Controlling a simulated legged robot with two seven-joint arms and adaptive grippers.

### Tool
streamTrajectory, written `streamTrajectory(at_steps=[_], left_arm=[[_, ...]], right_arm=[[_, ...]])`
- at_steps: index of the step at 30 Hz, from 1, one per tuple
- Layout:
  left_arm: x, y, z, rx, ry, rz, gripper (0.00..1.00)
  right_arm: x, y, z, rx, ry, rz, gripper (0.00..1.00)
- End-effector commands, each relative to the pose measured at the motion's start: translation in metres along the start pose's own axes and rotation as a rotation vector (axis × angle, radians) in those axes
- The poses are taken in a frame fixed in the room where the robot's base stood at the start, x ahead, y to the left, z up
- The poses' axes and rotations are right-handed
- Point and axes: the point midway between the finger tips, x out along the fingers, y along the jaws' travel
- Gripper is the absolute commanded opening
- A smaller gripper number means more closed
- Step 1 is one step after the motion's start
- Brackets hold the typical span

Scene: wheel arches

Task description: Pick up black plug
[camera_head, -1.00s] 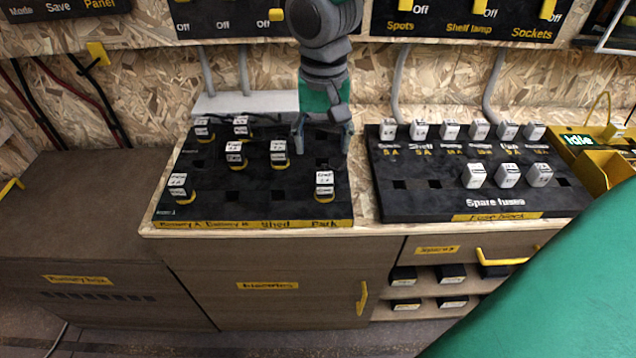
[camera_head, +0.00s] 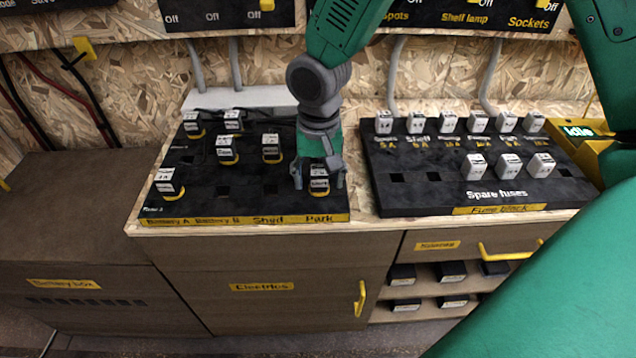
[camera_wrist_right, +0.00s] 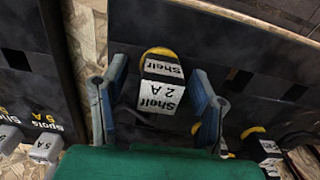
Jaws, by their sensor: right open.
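The black plug (camera_head: 319,187) stands upright near the front right corner of the left black board (camera_head: 240,204), above the Park label. It has a dark body, a yellow base ring and pale labels. In the right wrist view the plug (camera_wrist_right: 160,97) reads "Shelf 2 A". My right gripper (camera_head: 318,178) points down over it, open, with one finger on each side. In the right wrist view a gap shows between the plug and the fingers of the gripper (camera_wrist_right: 158,70). My left gripper is not in view.
Several similar plugs, such as one (camera_head: 271,150) behind to the left, stand on the same board. The fuse block (camera_head: 400,198) with pale fuses is to the right. A yellow tester box (camera_head: 592,160) marked "Idle" is farther right. A wood-chip wall rises behind.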

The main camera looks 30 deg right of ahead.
Motion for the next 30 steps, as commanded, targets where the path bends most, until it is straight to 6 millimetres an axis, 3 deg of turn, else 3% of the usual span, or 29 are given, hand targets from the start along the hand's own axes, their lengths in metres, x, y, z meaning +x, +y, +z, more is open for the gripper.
streamTrajectory(at_steps=[2, 6, 7, 17, 30], left_arm=[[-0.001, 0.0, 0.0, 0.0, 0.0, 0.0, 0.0], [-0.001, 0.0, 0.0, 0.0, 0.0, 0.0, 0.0], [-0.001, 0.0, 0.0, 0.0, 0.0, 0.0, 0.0], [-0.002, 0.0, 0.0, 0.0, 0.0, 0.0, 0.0], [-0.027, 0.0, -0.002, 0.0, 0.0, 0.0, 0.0]], right_arm=[[-0.001, 0.0, 0.0, 0.0, 0.0, 0.0, 0.53], [-0.001, 0.0, 0.0, 0.0, 0.0, 0.001, 0.08], [-0.001, 0.0, 0.0, 0.0, 0.0, 0.001, 0.0], [-0.004, 0.0, 0.0, 0.0, 0.0, 0.001, 0.0], [-0.084, 0.0, -0.001, 0.0, 0.002, 0.0, 0.0]])
